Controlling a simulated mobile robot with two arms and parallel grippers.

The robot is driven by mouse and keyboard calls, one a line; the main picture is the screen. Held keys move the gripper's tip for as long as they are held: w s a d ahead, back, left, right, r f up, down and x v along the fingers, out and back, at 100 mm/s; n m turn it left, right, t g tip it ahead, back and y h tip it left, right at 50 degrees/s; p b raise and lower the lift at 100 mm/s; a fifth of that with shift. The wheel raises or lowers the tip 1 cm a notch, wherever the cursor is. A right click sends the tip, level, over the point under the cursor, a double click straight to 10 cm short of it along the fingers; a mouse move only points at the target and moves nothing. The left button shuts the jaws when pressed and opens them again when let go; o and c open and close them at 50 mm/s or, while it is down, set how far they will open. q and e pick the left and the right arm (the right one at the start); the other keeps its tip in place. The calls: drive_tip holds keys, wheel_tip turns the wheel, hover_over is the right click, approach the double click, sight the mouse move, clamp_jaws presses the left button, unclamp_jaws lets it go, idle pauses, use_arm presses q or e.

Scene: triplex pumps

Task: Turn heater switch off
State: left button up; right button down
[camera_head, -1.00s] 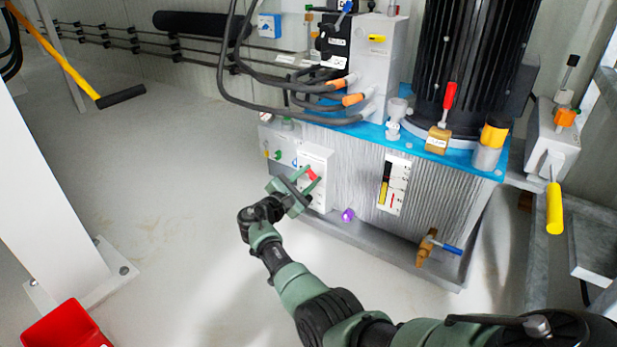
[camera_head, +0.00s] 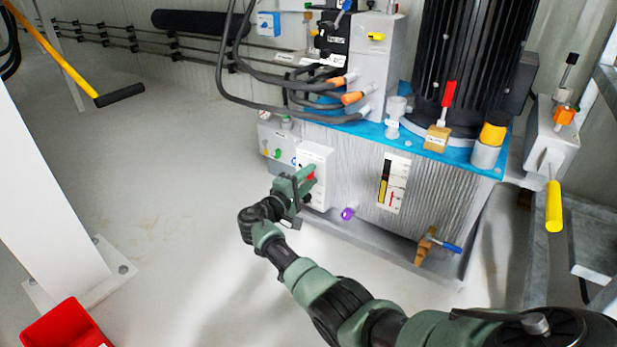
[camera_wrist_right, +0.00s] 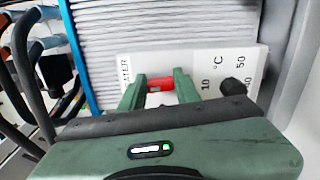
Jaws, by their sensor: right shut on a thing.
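The heater switch is a red handle (camera_wrist_right: 160,86) on a white panel marked with "ATER" lettering and a °C scale, seen in the right wrist view. It also shows as a small red spot (camera_head: 311,177) in the head view. My right gripper (camera_wrist_right: 157,88) has its two green fingers on either side of the red handle and is shut on it. In the head view the right gripper (camera_head: 304,181) is at the white heater panel (camera_head: 317,157) and partly hides the switch. My left gripper is not in view.
A black knob (camera_wrist_right: 233,86) sits beside the scale on the panel. A purple knob (camera_head: 347,214) and a blue-handled brass valve (camera_head: 427,244) are on the tank to the right. A red bin (camera_head: 62,327) stands at lower left. The floor left of the tank is clear.

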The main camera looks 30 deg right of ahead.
drive_tip(key=shift+f+m, duration=0.15)
drive_tip(key=shift+m, duration=0.35)
drive_tip(key=shift+s, duration=0.1)
drive_tip(key=c, duration=1)
unclamp_jaws()
drive_tip(key=shift+p+v, duration=2.2)
drive_tip(key=shift+v, duration=1.75)
